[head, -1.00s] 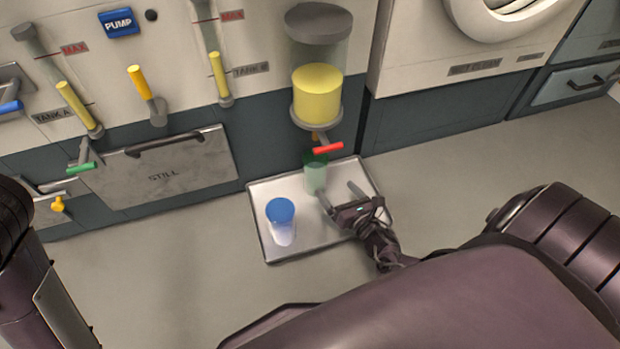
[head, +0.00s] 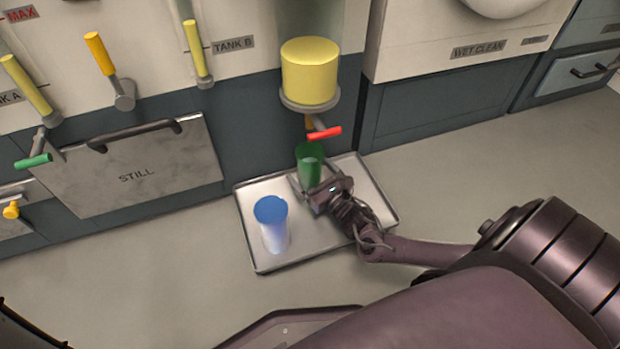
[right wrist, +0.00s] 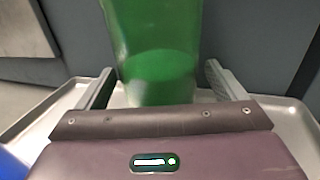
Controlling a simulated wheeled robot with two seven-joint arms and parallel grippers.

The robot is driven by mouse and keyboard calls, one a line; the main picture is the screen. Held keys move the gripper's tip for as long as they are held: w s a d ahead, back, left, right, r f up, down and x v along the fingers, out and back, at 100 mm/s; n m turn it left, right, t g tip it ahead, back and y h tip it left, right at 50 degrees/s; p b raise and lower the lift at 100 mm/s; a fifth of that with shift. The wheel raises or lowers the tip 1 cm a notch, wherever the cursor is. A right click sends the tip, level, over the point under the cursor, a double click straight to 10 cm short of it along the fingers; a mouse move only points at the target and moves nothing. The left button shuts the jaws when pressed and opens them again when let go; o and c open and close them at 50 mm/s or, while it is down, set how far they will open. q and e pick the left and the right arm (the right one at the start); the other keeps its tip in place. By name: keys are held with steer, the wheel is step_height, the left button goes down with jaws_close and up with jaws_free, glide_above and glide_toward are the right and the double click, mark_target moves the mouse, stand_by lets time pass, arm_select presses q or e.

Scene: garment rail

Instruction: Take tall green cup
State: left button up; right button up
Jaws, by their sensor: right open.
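The tall green cup (head: 309,163) is translucent and stands upright at the back of the metal tray (head: 252,223), below the red-handled tap. My right gripper (head: 309,186) is at the cup. In the right wrist view the open fingers (right wrist: 158,88) lie on either side of the cup (right wrist: 155,50), with a gap visible on both sides. The cup's lower part is partly hidden behind the gripper in the head view. My left gripper is not in view.
A blue-topped cup (head: 271,222) stands on the tray, left of my right gripper. The red tap handle (head: 324,133) hangs close above the green cup, under the yellow tank (head: 309,72). The STILL panel (head: 135,170) is to the left. Floor right of the tray is clear.

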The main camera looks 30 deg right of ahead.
steer(key=shift+w, duration=0.35)
steer(key=shift+c, duration=0.3)
steer(key=c, duration=1.2)
steer(key=shift+r, duration=0.1)
steer(key=shift+c, duration=1.1)
